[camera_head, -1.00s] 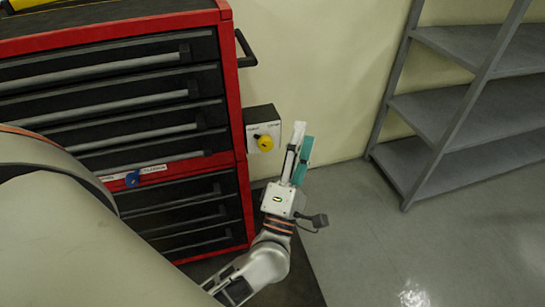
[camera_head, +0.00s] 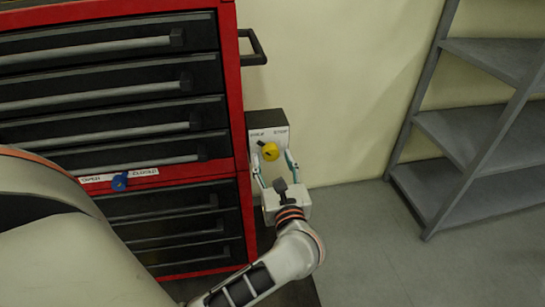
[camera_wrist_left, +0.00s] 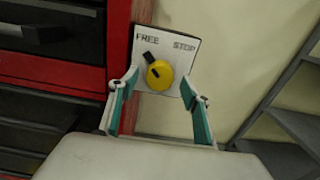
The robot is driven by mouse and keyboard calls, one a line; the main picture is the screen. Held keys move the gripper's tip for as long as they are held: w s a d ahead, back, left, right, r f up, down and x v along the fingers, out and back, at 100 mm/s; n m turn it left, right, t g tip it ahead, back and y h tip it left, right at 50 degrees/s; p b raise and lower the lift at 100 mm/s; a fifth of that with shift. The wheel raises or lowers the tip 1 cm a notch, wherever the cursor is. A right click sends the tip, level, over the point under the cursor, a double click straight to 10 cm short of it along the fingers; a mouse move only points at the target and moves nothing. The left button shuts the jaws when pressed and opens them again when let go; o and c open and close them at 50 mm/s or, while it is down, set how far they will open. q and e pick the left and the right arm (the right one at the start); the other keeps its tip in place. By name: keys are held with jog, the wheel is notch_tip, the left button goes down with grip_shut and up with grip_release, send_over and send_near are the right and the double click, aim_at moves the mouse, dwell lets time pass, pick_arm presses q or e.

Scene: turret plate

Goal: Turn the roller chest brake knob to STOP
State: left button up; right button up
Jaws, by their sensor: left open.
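The yellow brake knob (camera_head: 270,152) sits on a pale plate marked FREE and STOP, on a dark box (camera_head: 265,118) at the red roller chest's right side. In the left wrist view the knob (camera_wrist_left: 159,75) has a black pointer aimed up and left, toward FREE. STOP is at the plate's upper right. My left gripper (camera_head: 272,168) is open just below the knob. In the left wrist view its teal-padded fingers (camera_wrist_left: 160,90) stand to either side of the knob, with gaps visible between. The right gripper is not in view.
The red chest (camera_head: 238,110) has black drawers, a black side handle (camera_head: 254,47) and a blue knob (camera_head: 120,182) between labels on its front. A grey metal shelf (camera_head: 470,140) stands at the right. The floor between chest and shelf is clear.

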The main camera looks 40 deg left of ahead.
pick_arm(q)
jog(key=shift+x, duration=1.05)
jog(key=shift+s, duration=0.1)
jog(key=shift+c, duration=0.3)
jog(key=c, duration=1)
jog(key=shift+c, duration=0.2)
